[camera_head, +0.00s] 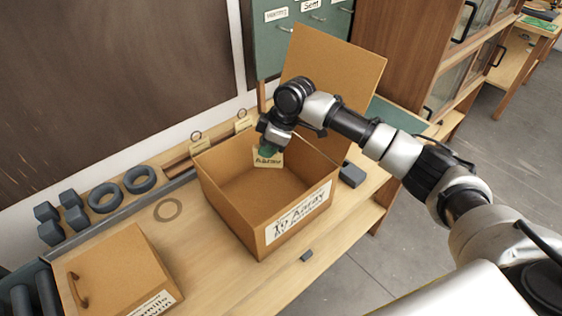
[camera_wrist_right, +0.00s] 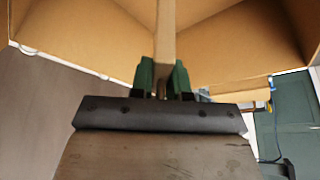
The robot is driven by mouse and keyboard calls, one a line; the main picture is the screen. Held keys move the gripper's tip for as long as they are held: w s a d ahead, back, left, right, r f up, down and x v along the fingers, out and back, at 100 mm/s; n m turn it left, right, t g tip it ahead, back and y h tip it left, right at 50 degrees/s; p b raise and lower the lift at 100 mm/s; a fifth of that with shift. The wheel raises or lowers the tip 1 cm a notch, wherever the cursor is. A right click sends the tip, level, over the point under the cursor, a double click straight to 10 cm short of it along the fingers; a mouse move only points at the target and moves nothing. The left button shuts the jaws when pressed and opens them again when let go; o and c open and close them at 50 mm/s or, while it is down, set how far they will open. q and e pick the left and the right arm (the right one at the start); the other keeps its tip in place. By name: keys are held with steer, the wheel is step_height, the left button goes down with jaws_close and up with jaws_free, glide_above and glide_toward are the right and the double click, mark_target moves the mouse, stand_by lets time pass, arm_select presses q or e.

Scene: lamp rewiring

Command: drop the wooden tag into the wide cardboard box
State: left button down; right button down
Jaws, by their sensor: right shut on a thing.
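The wide cardboard box (camera_head: 245,215) stands open on the workbench, its flap raised at the back and a lettered white label on its front. My right gripper (camera_head: 268,149) is over the box opening, pointing down. It is shut on the wooden tag (camera_head: 267,160), a small pale plate with dark lettering, which hangs below the fingers within the box outline. In the right wrist view the tag (camera_wrist_right: 165,35) shows edge-on as a narrow strip between the green fingers (camera_wrist_right: 164,78), with cardboard walls around it. My left gripper is not in view.
A second box (camera_head: 115,262) with a handle stands at the lower left. Dark rings (camera_head: 139,180) and grey blocks (camera_head: 51,232) lie along the back left. A grey block (camera_head: 352,174) sits right of the open box, and a small dark block (camera_head: 307,256) lies in front.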

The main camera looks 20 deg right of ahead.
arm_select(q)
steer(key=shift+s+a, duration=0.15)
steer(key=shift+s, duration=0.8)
arm_select(e)
steer(key=c, duration=1)
jaws_free()
steer(key=shift+r, duration=0.1)
steer(key=b+v, duration=0.2)
steer(key=v, duration=0.7)
steer(key=shift+d+r, duration=0.1)
steer(key=shift+r, duration=0.1)
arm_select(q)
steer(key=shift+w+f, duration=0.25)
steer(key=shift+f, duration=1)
arm_select(e)
steer(key=shift+s+d+r, duration=0.15)
steer(key=shift+d+r, duration=0.05)
steer(key=shift+r, duration=0.4)
steer(key=shift+f, duration=0.1)
